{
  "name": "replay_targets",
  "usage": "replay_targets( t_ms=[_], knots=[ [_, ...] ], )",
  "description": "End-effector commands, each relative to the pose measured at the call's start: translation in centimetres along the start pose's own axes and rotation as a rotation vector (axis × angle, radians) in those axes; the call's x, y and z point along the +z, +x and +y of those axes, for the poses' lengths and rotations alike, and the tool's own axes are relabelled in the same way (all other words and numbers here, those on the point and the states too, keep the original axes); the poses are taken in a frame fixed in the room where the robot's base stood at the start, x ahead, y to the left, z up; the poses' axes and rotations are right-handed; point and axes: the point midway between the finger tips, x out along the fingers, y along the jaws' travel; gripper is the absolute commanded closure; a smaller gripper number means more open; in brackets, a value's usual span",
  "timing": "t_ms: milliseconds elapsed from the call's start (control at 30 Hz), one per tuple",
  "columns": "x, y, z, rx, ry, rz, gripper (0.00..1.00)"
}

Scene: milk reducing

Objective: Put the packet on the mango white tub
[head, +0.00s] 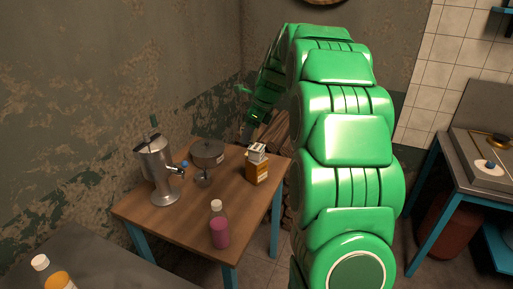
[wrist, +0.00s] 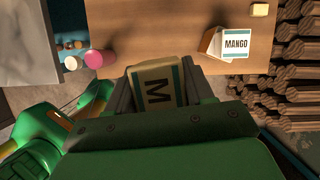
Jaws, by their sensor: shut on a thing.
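My gripper (wrist: 156,78) is shut on a pale packet (wrist: 157,86) with a green edge and a large dark "M", held between the two fingers in the wrist view. The rest of its label is hidden by the gripper. A white container labelled "MANGO" (wrist: 234,44), with an orange-brown side, stands on the wooden table to the right of the packet and apart from it. In the head view an orange and white carton (head: 257,168) stands near the table's right edge. My arm hides much there, and the held packet cannot be made out.
The wooden table (head: 188,224) also bears a metal dispenser (head: 158,172), a dark pan-like vessel (head: 207,153) and a pink bottle (head: 219,228). A small yellow block (wrist: 260,10) lies at the far right. Stacked logs (wrist: 296,85) are beside the table. Its middle is clear.

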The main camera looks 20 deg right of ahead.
Motion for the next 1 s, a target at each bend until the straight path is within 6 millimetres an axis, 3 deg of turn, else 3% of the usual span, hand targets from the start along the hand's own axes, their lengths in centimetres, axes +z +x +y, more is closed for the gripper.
replay_targets(
  t_ms=[133, 333, 1000],
  knots=[
    [-2.2, -1.8, -1.6, -0.03, 0.075, -0.003, 0.8],
    [-3.1, -2.4, -2.6, -0.044, 0.11, -0.005, 0.8],
    [-1.6, 1.6, -8.9, -0.043, 0.11, -0.006, 0.8]
  ],
)
